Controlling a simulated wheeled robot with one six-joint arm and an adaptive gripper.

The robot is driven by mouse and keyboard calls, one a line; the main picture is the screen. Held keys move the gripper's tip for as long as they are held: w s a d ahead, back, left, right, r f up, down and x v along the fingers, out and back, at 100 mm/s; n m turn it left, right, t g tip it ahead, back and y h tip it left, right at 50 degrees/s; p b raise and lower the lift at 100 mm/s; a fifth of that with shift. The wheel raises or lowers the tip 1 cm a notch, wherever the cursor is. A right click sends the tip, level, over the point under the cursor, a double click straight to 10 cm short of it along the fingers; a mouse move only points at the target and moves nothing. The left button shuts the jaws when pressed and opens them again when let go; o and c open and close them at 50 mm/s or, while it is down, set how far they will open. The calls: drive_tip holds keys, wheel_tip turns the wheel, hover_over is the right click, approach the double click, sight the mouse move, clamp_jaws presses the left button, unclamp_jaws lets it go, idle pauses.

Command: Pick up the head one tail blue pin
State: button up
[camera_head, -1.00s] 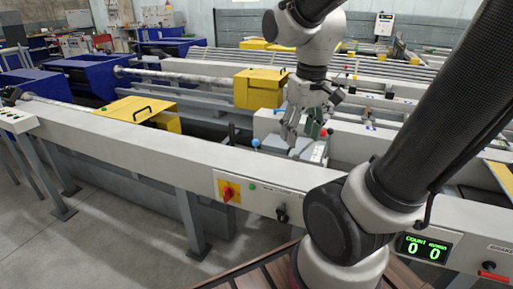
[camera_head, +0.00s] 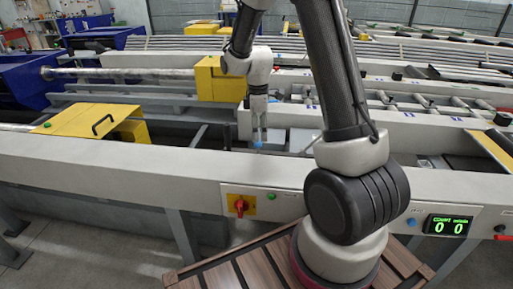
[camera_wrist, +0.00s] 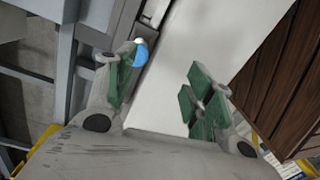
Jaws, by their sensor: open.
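The blue pin's rounded blue head (camera_head: 257,145) shows just below my gripper (camera_head: 258,128) in the head view, behind the white front beam. In the wrist view the blue head (camera_wrist: 141,55), with a white top, shows next to the left finger's tip. It is partly hidden by that finger, and whether they touch I cannot tell. My gripper (camera_wrist: 155,82) is open, its two green-padded fingers apart, with pale surface between them. The pin's lower part is hidden.
A white beam (camera_head: 130,170) runs across the front, with a red and yellow switch (camera_head: 239,205) and a counter display (camera_head: 449,225) reading 0 0. A yellow block (camera_head: 217,80) stands close behind my gripper. A brown slatted platform (camera_head: 240,270) lies below the beam.

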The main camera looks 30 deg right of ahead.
drive_tip(key=shift+w+r+n+t, duration=0.25)
drive_tip(key=shift+w+n+t, duration=0.05)
drive_tip(key=shift+w+n, duration=0.7)
drive_tip(key=shift+n, duration=0.6)
drive_tip(key=shift+f, duration=0.2)
drive_tip(key=f, duration=0.5)
drive_tip(key=d+f, duration=0.1)
drive_tip(key=f, duration=0.1)
drive_tip(key=shift+w+f, duration=0.2)
drive_tip(key=shift+w, duration=0.2)
drive_tip(key=shift+c, duration=0.3)
clamp_jaws()
drive_tip(key=shift+r, duration=0.1)
